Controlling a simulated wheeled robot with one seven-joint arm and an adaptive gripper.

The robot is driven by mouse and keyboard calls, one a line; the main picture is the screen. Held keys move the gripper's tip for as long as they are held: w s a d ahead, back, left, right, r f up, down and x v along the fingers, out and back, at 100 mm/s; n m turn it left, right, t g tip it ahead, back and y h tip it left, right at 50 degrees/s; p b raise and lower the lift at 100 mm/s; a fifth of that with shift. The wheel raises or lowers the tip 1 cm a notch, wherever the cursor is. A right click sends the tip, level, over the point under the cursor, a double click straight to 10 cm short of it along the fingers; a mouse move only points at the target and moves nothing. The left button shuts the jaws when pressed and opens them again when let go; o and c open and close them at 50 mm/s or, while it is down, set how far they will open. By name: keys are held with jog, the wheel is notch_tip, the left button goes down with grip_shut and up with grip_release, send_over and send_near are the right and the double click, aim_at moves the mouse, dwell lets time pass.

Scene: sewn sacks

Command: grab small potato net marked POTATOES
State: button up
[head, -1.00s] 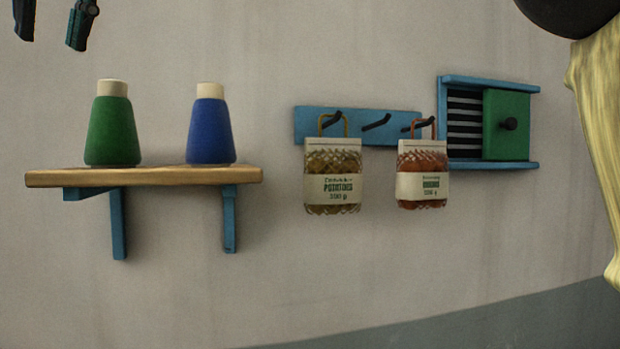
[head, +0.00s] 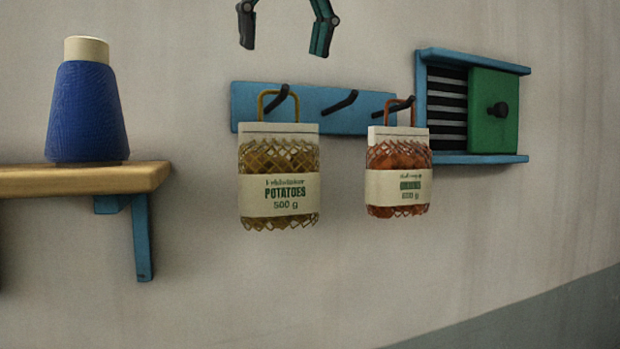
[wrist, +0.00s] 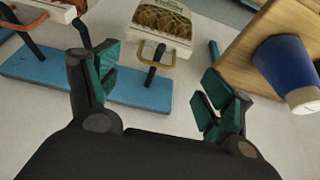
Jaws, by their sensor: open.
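The small potato net (head: 279,160) hangs by its yellow-brown loop from the left hook of a blue rail. Its pale label reads POTATOES, 500 g. In the wrist view the potato net (wrist: 163,20) shows upside down at the top, with its loop around the dark hook. My gripper (head: 285,50) is open and empty, above the rail and above the net in the head view. In the wrist view my gripper's green-padded fingers (wrist: 160,95) are spread apart, with the loop lying beyond them, between them.
A second net with reddish contents (head: 398,158) hangs from the right hook; the middle hook (head: 341,102) is empty. A blue cone (head: 88,112) stands on a wooden shelf (head: 85,180) to the left. A blue box with a green sliding door (head: 492,110) is on the right.

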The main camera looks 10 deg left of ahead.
aim_at(279, 103)
jog(key=x, duration=0.3)
jog(key=shift+s+f+p, duration=0.1)
jog(key=shift+f+p, duration=0.05)
jog(key=shift+p, duration=0.25)
jog(key=shift+w+f, duration=0.5)
jog(key=shift+f, duration=0.2)
jog(key=shift+w+a+f+p, duration=0.2)
jog(key=shift+f+p, duration=0.25)
jog(key=shift+p, duration=0.45)
jog(key=x, duration=0.1)
jog(key=p+x, duration=0.1)
jog(key=x, duration=0.1)
jog(key=shift+w, duration=0.3)
jog(key=shift+a+f, duration=0.1)
jog(key=shift+f, duration=0.2)
jog(key=shift+s+a, duration=0.1)
grip_shut()
